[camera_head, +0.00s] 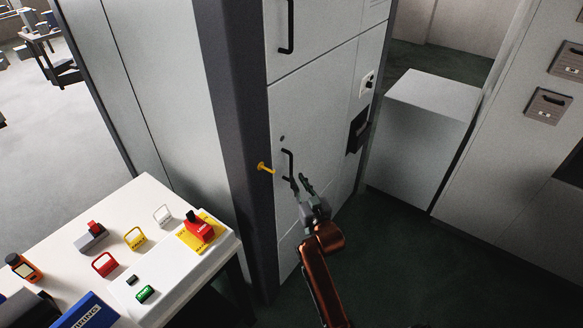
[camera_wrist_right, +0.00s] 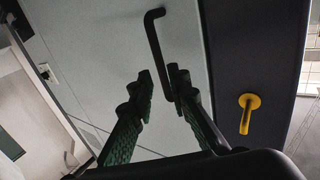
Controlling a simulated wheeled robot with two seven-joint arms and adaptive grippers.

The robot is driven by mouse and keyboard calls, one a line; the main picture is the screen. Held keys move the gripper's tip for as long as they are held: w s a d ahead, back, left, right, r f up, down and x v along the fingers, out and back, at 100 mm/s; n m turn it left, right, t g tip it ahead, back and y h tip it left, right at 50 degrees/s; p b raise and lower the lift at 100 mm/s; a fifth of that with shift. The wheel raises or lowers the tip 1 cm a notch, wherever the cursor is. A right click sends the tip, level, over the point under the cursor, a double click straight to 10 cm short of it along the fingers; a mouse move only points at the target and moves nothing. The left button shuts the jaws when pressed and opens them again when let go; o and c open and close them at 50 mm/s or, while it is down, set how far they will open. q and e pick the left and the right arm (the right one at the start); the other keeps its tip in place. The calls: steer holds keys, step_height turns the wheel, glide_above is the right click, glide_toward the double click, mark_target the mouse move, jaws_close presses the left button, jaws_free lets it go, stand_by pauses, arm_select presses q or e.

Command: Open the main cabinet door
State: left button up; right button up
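The main cabinet door (camera_head: 318,112) is a pale grey panel and looks closed. Its black bar handle (camera_head: 289,164) sits on the door's left side, and it also shows in the right wrist view (camera_wrist_right: 154,32). My right gripper (camera_head: 301,184) is at the handle's lower end. In the right wrist view its two fingers (camera_wrist_right: 159,92) are apart, and the lower part of the handle is close to the right-hand finger. I cannot tell whether they touch. My left gripper is not in view.
A yellow peg (camera_head: 265,168) sticks out of the dark cabinet frame (camera_head: 231,110), left of the handle. A white table (camera_head: 62,228) with locks, tags and a red switch stands at lower left. A grey box-shaped unit (camera_head: 418,130) stands right of the cabinet. Dark floor is clear at lower right.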

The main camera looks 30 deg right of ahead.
mark_target(291, 168)
steer(key=w, duration=0.2)
steer(key=w+d, duration=0.1)
steer(key=w, duration=0.4)
steer(key=shift+w+d, duration=0.2)
steer(key=shift+d, duration=0.05)
steer(key=shift+c, duration=0.3)
jaws_close()
